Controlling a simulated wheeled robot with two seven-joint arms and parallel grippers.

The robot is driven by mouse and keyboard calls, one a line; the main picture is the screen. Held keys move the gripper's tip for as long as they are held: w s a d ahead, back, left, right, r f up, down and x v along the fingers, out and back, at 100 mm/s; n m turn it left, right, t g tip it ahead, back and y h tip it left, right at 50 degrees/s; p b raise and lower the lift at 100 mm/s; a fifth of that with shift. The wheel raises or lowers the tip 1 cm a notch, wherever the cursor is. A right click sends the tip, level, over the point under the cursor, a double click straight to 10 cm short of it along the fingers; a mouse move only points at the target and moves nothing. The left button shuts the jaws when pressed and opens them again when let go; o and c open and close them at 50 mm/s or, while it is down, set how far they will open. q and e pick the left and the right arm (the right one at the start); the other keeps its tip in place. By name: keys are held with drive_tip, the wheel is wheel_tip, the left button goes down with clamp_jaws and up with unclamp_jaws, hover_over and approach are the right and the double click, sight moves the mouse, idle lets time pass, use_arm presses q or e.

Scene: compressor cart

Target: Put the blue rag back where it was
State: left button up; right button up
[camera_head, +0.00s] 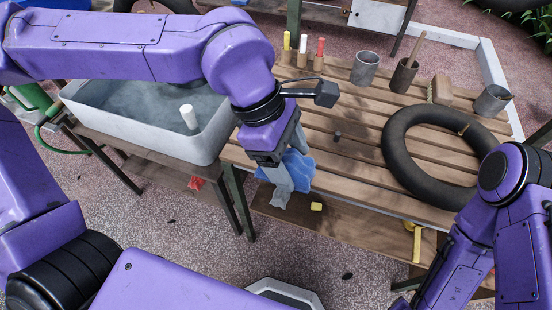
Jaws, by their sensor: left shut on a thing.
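The blue rag (299,166) is a small crumpled cloth at the front left edge of the slatted wooden table (345,185). My left gripper (285,180) points down and is shut on the rag, with blue cloth showing on both sides of its grey fingers. The fingers hide part of the rag, and I cannot tell whether it touches the table edge. My right arm is at the right side of the picture, and its gripper is not in view.
A grey water basin (215,145) with a white cup (189,116) stands left of the table. A black tyre or inner tube (397,165) lies on the right. Marker-like sticks (303,50), grey cups (365,68) and a brush (440,90) line the back. The middle slats are mostly clear.

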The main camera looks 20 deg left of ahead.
use_arm(q)
drive_tip(key=w+a+f, duration=0.2)
drive_tip(key=w+f, duration=0.1)
drive_tip(key=w, duration=0.1)
drive_tip(key=w+a+f+p, duration=0.1)
drive_tip(key=w+a+f, duration=0.1)
drive_tip(key=w+f, duration=0.1)
drive_tip(key=w+a+f, duration=0.2)
drive_tip(key=w+f, duration=0.2)
drive_tip(key=w, duration=0.1)
drive_tip(key=shift+a, duration=0.1)
wheel_tip(320, 180, down, 3)
drive_tip(key=shift+w+f+p, duration=0.1)
drive_tip(key=shift+p, duration=0.25)
drive_tip(key=o, duration=1)
